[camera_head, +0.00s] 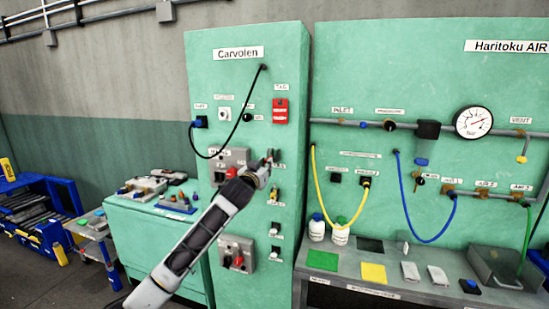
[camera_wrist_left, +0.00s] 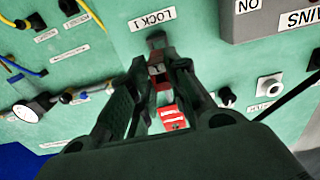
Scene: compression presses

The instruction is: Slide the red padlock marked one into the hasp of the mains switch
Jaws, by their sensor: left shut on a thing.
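My left gripper (camera_head: 270,160) is in front of the tall green Carvolen cabinet. In the left wrist view, it (camera_wrist_left: 157,62) is shut on the red padlock (camera_wrist_left: 161,86), which shows as a small red piece between the fingers. The padlock's number and most of its shackle are hidden. A LOCK 1 label (camera_wrist_left: 155,18) is on the panel by the fingertips. The grey mains switch box (camera_head: 238,155) is left of the gripper in the head view and partly behind my arm. Its MAINS label (camera_wrist_left: 299,18) shows in the wrist view. The hasp cannot be made out. My right gripper is out of view.
A red tag (camera_head: 280,110) hangs on the cabinet above the gripper; it also shows in the wrist view (camera_wrist_left: 172,117). A yellow item (camera_head: 274,194) hangs below. A black cable (camera_head: 247,105) loops across the panel. A second grey box (camera_head: 235,253) is lower down.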

